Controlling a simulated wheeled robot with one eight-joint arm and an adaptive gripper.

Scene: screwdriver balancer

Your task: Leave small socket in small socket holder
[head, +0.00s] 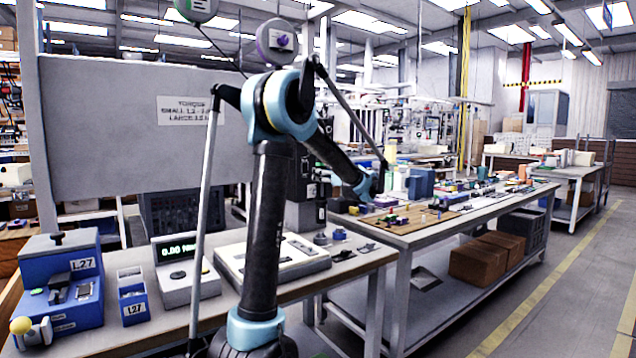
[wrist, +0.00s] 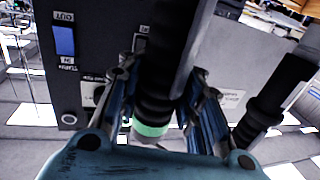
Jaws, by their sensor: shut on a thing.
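In the wrist view my gripper (wrist: 160,85) has its two blue-and-black fingers on either side of a dark ribbed cylindrical tool (wrist: 156,104) with a green ring near its lower end. The gripper is shut on this tool, which seems to be a screwdriver. In the head view my arm bends over the bench, with its far end beside the dark control box (head: 303,170); the fingers are too small to make out there. I cannot make out a small socket or tell which fixture is its holder. Blue fixtures marked L27 (head: 133,296) stand at the front left.
A display unit (head: 186,271) reads 0.00 on the near bench. A white tray unit (head: 271,257) lies right of it. A second dark ribbed tool (wrist: 268,105) shows right of my gripper. A workbench (head: 440,232) with small parts extends right; the aisle floor is clear.

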